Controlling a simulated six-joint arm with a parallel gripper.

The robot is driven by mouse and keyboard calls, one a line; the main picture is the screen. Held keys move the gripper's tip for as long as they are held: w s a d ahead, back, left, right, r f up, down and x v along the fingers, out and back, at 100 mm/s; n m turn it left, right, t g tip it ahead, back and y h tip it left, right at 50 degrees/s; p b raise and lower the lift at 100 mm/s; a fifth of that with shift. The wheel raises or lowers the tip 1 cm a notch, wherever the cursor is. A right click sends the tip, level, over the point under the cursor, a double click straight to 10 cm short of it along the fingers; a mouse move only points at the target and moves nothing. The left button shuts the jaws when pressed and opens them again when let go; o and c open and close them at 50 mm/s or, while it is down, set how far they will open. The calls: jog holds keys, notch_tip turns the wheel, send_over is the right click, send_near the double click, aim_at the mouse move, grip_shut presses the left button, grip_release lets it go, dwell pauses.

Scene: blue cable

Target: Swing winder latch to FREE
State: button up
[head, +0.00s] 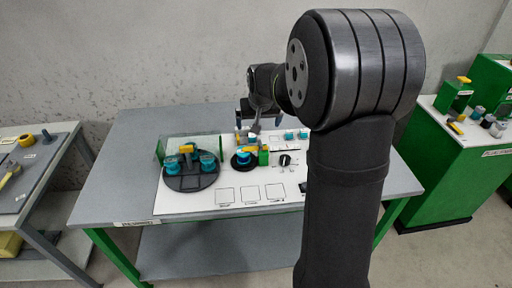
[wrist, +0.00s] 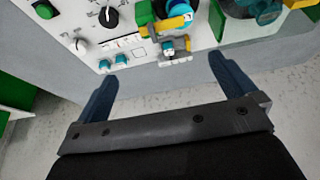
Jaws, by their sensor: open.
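The winder (head: 243,159) sits near the middle of the white panel. It has a round black base, a blue-teal spool and yellow parts, beside a green block (head: 263,157). In the wrist view the winder's blue spool (wrist: 178,10) is at the top edge, partly cut off. A yellow bar (wrist: 176,28) lies across it; I cannot tell for sure that this is the latch, nor read its position. My gripper (wrist: 163,78) is open and empty, its blue fingers wide apart. It is over the panel's back edge, apart from the winder.
A black turntable (head: 190,182) with teal and yellow parts stands left of the winder, before a clear green screen (head: 172,147). A black knob (head: 285,160) is to the right. Small teal pieces (wrist: 113,62) sit near the back edge. Printed squares at the panel's front are empty.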

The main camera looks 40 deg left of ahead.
jog(key=shift+v, duration=0.75)
